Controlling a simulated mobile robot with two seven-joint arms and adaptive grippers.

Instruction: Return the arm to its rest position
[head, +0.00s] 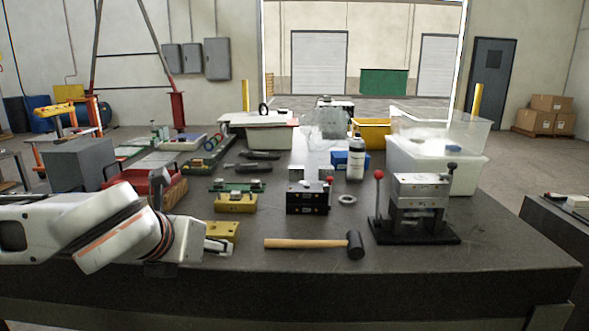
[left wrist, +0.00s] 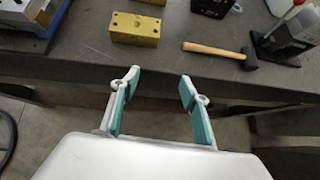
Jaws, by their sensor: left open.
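My left arm comes in from the left in the head view, over the near left part of the table. My left gripper (head: 218,243) is at its end, close to a yellow block (head: 222,231) that it partly hides. In the left wrist view the two teal-lined fingers of the gripper (left wrist: 160,88) stand wide apart with nothing between them. They appear over the table's front edge, with the yellow block (left wrist: 135,29) beyond them, apart from the fingertips. My right gripper is in neither view.
A mallet (head: 310,243) lies right of the gripper on the dark table (head: 450,280). A black press (head: 415,210) with a red-knobbed lever stands further right. Another yellow block (head: 235,203), a black block (head: 307,200) and a red bin (head: 130,181) stand behind. The table's front strip is clear.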

